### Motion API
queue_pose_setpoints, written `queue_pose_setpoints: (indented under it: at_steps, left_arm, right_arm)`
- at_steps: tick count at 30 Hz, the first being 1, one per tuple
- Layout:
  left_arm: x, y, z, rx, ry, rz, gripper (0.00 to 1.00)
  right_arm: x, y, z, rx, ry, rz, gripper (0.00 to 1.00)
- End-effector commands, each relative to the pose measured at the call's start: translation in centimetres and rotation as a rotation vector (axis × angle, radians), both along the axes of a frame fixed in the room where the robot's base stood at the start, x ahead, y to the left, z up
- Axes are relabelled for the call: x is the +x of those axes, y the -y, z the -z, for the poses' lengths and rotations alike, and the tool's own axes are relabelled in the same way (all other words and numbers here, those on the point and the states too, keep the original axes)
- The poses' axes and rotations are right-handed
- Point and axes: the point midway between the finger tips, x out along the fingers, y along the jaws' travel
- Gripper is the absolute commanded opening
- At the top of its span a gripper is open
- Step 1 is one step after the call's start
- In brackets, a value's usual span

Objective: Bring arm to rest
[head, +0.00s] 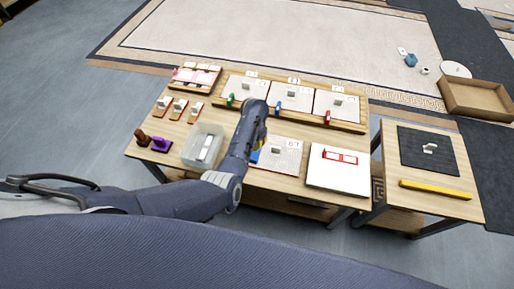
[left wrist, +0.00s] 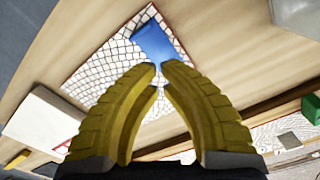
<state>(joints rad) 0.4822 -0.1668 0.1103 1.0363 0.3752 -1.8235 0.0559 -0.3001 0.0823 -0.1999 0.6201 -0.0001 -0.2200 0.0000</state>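My left gripper (head: 258,137) hangs over the table's front middle, its yellow fingers partly hidden by my arm. In the left wrist view the two fingers (left wrist: 160,68) come nearly together at the tips, with only a thin gap and nothing seen gripped. A flat blue piece (left wrist: 158,42) lies on the mosaic panel just beyond the tips. Whether the tips touch it cannot be told. In the head view it shows as a small blue patch (head: 255,156) beside the gripper, on the front mosaic panel (head: 290,158). My right gripper is not in view.
A clear bin (head: 214,135) stands left of the arm, with purple (head: 161,145) and brown pieces further left. A white board with a red frame (head: 338,180) lies right. Back panels carry green (head: 231,99), blue and red (head: 327,117) pieces. A side table holds a yellow bar (head: 436,190).

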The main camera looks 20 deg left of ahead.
Motion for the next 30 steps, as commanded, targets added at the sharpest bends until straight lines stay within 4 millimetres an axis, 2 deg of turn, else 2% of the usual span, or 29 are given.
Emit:
queue_pose_setpoints:
  at_steps: [6,20,23,25,30]
  left_arm:
    - [0.0,0.0,-0.6,0.0,0.0,-0.001,0.0]
    - [-0.2,-0.2,-0.5,0.003,0.001,-0.003,0.0]
    - [-1.0,-1.2,-0.1,0.02,0.015,-0.01,0.0]
    - [-2.0,-2.6,0.3,0.046,0.033,-0.018,0.0]
    - [-6.1,-7.0,1.0,0.137,0.111,-0.038,0.0]
  right_arm:
    - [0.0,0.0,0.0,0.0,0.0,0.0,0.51]
    - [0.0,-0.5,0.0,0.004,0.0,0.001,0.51]
    - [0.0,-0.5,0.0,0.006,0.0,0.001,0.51]
    - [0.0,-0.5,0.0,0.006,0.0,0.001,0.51]
    - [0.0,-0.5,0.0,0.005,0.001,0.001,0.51]
